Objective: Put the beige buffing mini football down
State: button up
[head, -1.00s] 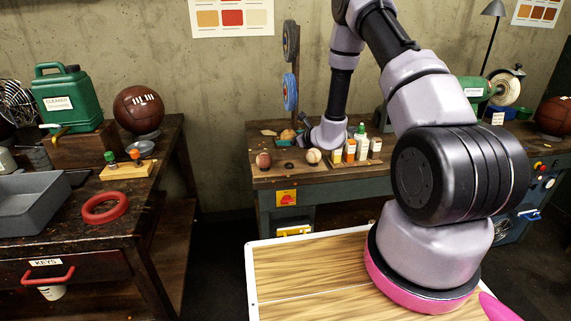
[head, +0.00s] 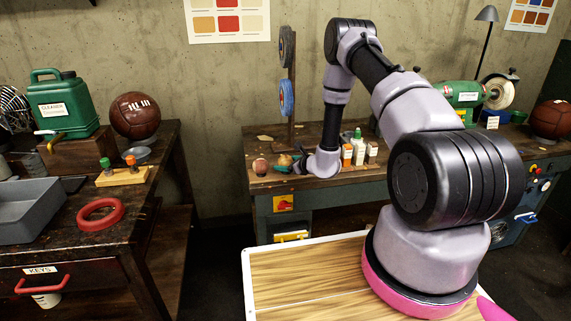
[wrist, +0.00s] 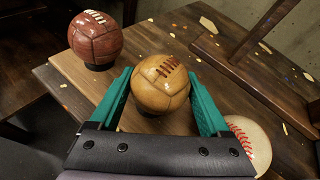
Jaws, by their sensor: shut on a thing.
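The beige mini football (wrist: 160,83), tan with dark brown lacing on top, sits between the two teal fingers of my gripper (wrist: 159,78) in the wrist view. My gripper is shut on it. In the head view the ball (head: 284,160) shows small at the bench's front left, beside my gripper (head: 287,167). It is over or on a light wooden board (wrist: 72,72); I cannot tell if its underside touches. A reddish-brown mini football (wrist: 95,38) sits on a black ring at the board's far left. A baseball (wrist: 250,143) lies right of the right finger, partly hidden.
Small bottles (head: 358,148) stand right of my wrist on the workbench (head: 222,156). A wooden post with discs (head: 287,95) rises behind. Leather scraps (wrist: 208,24) lie on the bench. The left bench (head: 60,240) holds a red ring (head: 100,214) and grey tray (head: 28,208).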

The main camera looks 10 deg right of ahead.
jog(key=shift+f, duration=0.2)
jog(key=o, duration=1.1)
jog(key=shift+r, duration=0.15)
